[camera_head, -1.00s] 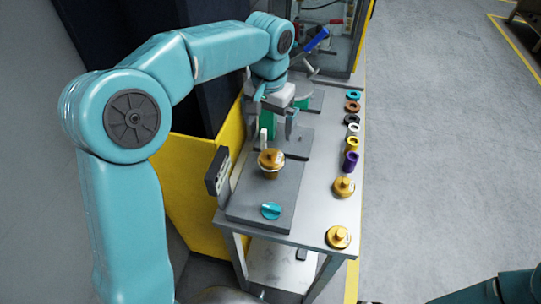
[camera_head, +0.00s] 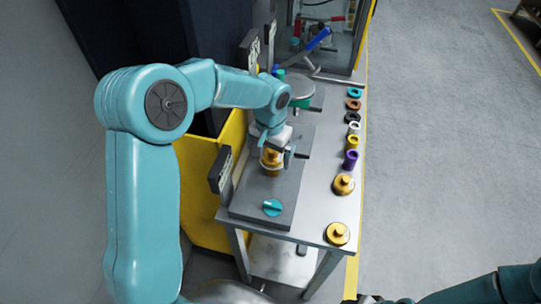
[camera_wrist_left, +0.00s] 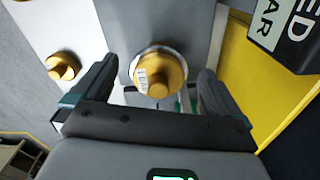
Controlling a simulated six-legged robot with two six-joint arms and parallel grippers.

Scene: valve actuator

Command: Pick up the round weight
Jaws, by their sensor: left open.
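A round golden weight (camera_head: 272,168) stands upright on the grey plate of the bench, with its knob up. Two more golden weights (camera_head: 343,185) (camera_head: 338,233) stand on the bench's right edge. My right gripper (camera_head: 372,299) barely shows at the bottom edge.
A row of coloured rings, ending in a purple one (camera_head: 350,160), lines the bench's right side. A teal knob (camera_head: 272,208) is on the plate's near end. A dark sign (camera_head: 221,170) stands at the plate's left.

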